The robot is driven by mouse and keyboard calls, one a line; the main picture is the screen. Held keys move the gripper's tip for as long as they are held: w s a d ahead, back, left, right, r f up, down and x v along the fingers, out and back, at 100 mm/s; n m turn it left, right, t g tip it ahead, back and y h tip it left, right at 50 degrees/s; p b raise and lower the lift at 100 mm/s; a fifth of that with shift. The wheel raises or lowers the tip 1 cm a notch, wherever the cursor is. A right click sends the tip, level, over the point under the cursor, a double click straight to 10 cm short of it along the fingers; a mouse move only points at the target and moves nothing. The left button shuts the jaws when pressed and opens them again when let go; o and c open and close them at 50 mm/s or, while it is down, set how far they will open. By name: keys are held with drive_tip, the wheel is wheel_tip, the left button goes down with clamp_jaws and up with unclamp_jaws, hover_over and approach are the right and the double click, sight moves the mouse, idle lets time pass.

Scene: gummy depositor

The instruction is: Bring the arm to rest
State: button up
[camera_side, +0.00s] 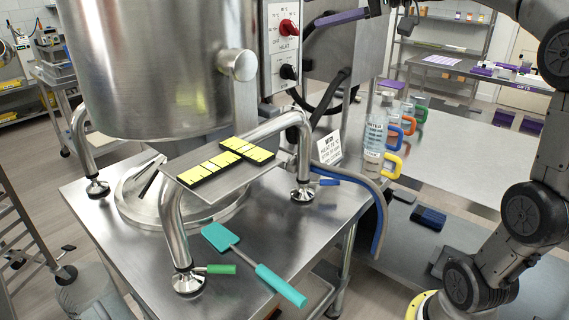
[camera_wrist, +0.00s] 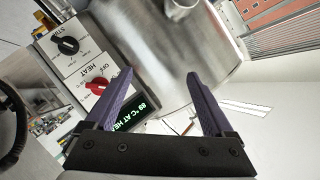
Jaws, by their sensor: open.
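My gripper (camera_side: 338,18) is at the top of the side view, its purple finger beside the upper part of the control panel (camera_side: 276,48). In the wrist view my gripper (camera_wrist: 160,74) is open, with two purple fingers wide apart and nothing between them. Beyond the fingers is the steel kettle (camera_wrist: 175,45); it also fills the upper left of the side view (camera_side: 155,70). The panel's red heat knob (camera_side: 288,28) shows left of the fingers in the wrist view (camera_wrist: 98,86). A black knob (camera_side: 288,72) sits below it in the side view.
A teal spatula (camera_side: 250,262) lies on the steel table. Bottles (camera_side: 375,138) with coloured handles stand right of the kettle. The right-hand bench (camera_side: 475,140) has clear surface.

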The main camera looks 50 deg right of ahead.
drive_tip(key=s+a+f+n+g, duration=0.1)
drive_tip(key=s+a+f, duration=0.15)
drive_tip(key=a, duration=0.25)
drive_tip(key=s+a+f+n+g, duration=0.1)
drive_tip(key=s+a+f+g, duration=0.15)
drive_tip(key=a, duration=0.35)
drive_tip(key=s+a+f+n+g+h, duration=0.2)
drive_tip(key=s+a+f, duration=0.3)
drive_tip(key=s+f, duration=0.65)
drive_tip(key=s+d+f+g+h, duration=0.1)
drive_tip(key=s+d+f+h, duration=0.1)
drive_tip(key=f, duration=0.4)
drive_tip(key=s+d+f+h, duration=0.2)
drive_tip(key=s+d+f, duration=0.3)
drive_tip(key=f, duration=0.2)
drive_tip(key=shift+d+f+m+g+h, duration=0.15)
drive_tip(key=shift+f+m+g+h, duration=0.15)
drive_tip(key=shift+m+g+h, duration=0.1)
